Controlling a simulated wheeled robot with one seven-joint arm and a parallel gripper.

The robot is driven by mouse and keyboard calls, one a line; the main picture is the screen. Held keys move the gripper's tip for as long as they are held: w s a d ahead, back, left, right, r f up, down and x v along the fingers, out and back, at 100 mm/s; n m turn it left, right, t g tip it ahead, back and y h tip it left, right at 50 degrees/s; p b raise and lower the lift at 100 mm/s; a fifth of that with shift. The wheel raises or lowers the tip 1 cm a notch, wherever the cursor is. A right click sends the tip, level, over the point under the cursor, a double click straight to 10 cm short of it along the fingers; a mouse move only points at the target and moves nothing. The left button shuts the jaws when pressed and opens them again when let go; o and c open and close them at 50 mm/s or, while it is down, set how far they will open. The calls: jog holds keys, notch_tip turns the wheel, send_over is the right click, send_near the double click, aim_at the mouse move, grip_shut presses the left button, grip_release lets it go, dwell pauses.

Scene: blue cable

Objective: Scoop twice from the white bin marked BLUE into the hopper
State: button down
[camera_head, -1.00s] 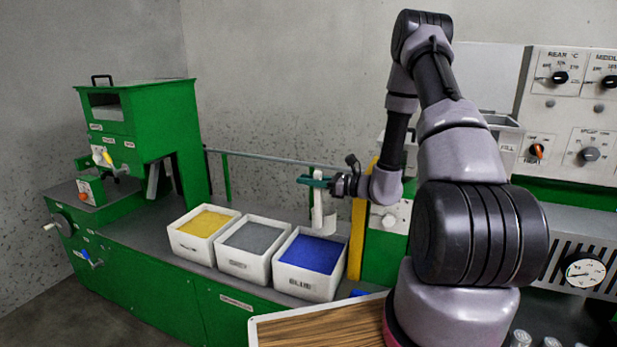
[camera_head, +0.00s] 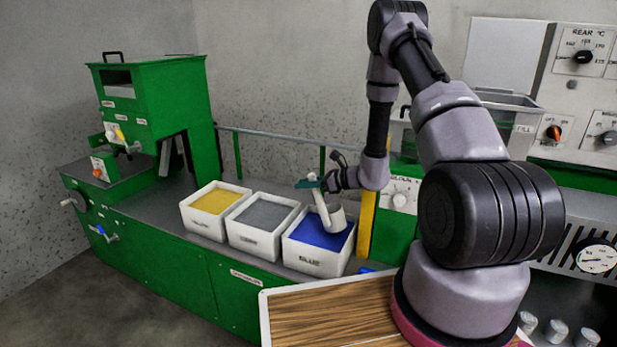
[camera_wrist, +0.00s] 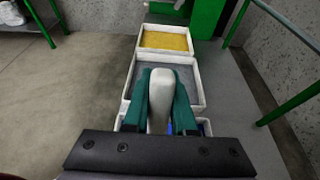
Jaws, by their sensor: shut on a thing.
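The white bin marked BLUE (camera_head: 316,260) stands at the right end of a row of three bins and holds blue material (camera_head: 312,232). My gripper (camera_head: 308,183) is above this bin, shut on the handle of a white scoop (camera_head: 326,212). The scoop hangs tilted, with its cup (camera_head: 336,217) low over the right part of the blue material. I cannot tell whether the cup touches it. The hopper (camera_head: 503,105) is probably the grey open box behind my arm, partly hidden.
A bin of yellow material (camera_head: 187,220) and a bin of grey material (camera_head: 240,237) stand left of the blue one. A yellow post (camera_head: 367,225) rises close right of it. A green machine (camera_head: 152,105) stands at the left. A wood-topped table (camera_head: 330,325) is in front.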

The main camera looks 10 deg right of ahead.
jog(key=w+a+f, duration=0.1)
jog(key=a+f, duration=0.1)
jog(key=f, duration=0.3)
jog(key=w+a+f+h, duration=0.1)
jog(key=w+a+f, duration=0.1)
jog(key=f, duration=0.3)
jog(key=shift+w+a+f+g, duration=0.3)
jog(key=shift+a+f+g, duration=0.05)
jog(key=shift+a+g, duration=0.1)
jog(key=shift+r, duration=0.15)
dwell(1.2)
